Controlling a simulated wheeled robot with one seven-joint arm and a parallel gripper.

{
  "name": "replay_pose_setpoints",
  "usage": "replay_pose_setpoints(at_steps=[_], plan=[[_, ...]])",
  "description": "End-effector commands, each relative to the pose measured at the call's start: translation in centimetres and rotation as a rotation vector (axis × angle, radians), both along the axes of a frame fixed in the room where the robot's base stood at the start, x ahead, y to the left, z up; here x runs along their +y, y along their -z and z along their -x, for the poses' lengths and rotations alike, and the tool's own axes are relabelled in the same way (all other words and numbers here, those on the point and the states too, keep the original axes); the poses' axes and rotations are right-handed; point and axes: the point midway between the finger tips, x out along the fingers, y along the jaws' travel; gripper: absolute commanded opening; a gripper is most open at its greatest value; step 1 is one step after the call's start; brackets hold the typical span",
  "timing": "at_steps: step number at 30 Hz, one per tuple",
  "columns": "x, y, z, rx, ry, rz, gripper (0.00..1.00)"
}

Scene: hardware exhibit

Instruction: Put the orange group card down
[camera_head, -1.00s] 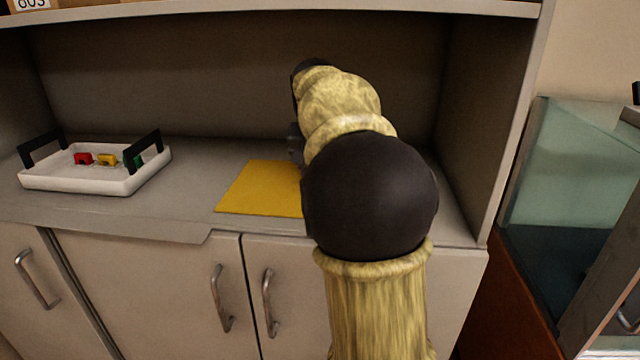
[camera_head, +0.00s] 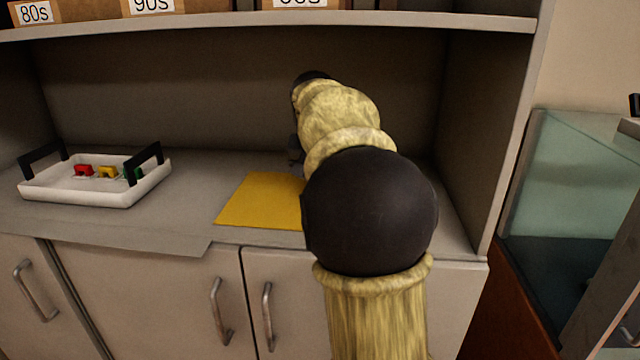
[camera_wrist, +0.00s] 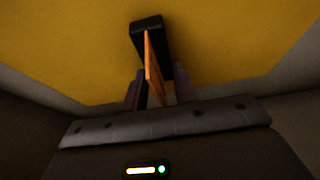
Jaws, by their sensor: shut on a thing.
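The orange card (camera_wrist: 153,72) shows nearly edge-on in the wrist view, between the two fingers of my gripper (camera_wrist: 158,88), which is shut on it. A black block (camera_wrist: 149,25) is at the card's far end; I cannot tell whether it is part of the card. Behind them spreads a yellow mat (camera_wrist: 70,45). In the head view the mat (camera_head: 258,202) lies flat on the grey counter, left of my arm. My arm hides the card and most of the gripper there. I cannot tell whether the card touches the mat.
A white tray (camera_head: 60,193) with black handles stands left on the counter (camera_head: 195,180), holding red, yellow and green pieces. A shelf (camera_head: 300,25) with labelled boxes runs above, and a cabinet side wall (camera_head: 485,110) is at right. The counter between tray and mat is clear.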

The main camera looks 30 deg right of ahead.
Motion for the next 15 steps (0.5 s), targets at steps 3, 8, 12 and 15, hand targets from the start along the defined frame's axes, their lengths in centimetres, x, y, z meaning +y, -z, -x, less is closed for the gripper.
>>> replay_pose_setpoints(at_steps=[3,8,12,15], plan=[[0.0,-0.8,0.0,-0.001,0.000,0.001,0.02],[0.0,-2.5,-0.1,-0.002,0.001,0.001,0.02],[0.2,-3.8,0.2,-0.001,0.000,-0.001,0.02],[1.1,-3.5,1.5,-0.001,-0.002,-0.002,0.02]])
